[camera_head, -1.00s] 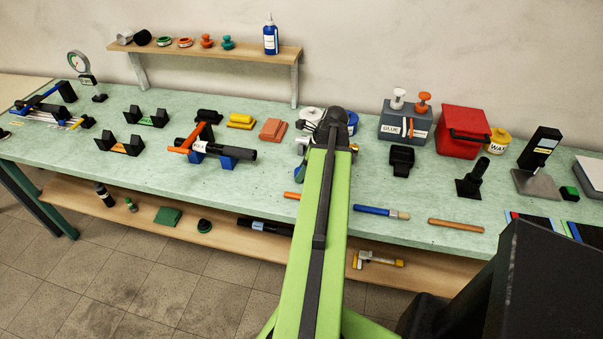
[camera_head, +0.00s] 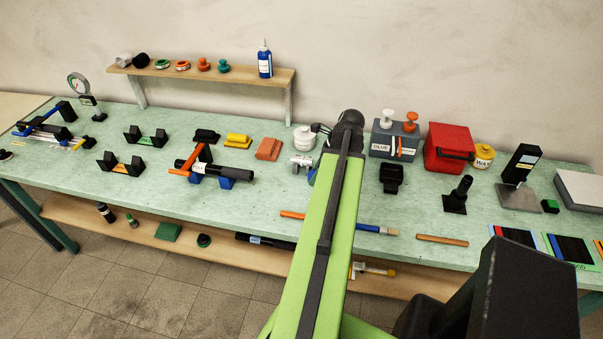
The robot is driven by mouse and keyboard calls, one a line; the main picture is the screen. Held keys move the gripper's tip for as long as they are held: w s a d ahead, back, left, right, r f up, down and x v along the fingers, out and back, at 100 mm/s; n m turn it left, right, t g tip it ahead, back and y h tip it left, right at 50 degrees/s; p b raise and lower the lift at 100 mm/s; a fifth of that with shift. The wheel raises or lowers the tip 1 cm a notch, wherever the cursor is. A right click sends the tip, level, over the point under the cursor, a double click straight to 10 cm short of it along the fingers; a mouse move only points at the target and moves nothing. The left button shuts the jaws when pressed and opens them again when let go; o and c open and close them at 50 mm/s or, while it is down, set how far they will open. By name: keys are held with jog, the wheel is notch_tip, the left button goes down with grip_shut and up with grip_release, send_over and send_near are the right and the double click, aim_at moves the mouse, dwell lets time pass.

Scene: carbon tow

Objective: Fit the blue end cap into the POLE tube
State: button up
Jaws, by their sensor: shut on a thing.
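A black tube (camera_head: 239,174) lies across blue supports (camera_head: 227,183) near the middle of the bench, with an orange clamp-like piece (camera_head: 178,172) at its left end. A labelled black tube (camera_head: 283,244) lies on the lower shelf. I cannot read the word POLE on either tube. My green arm reaches over the bench to the right of the supported tube. Its dark wrist hides my gripper and anything in it. A small blue patch (camera_head: 312,176) shows left of the arm; I cannot tell what it belongs to.
A white jar (camera_head: 304,138) and metal fitting (camera_head: 302,162) stand left of my wrist. A grey glue box (camera_head: 381,152) and red case (camera_head: 447,147) stand to the right. A blue-handled brush (camera_head: 385,230) lies near the front edge. Bench room is clear left of the orange stick (camera_head: 291,214).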

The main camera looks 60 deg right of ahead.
jog(key=s+d+r+p, duration=0.2)
jog(key=s+r, duration=0.1)
jog(key=s, duration=0.1)
jog(key=shift+s+d, duration=0.35)
jog(key=shift+d, duration=0.05)
jog(key=shift+r, duration=0.1)
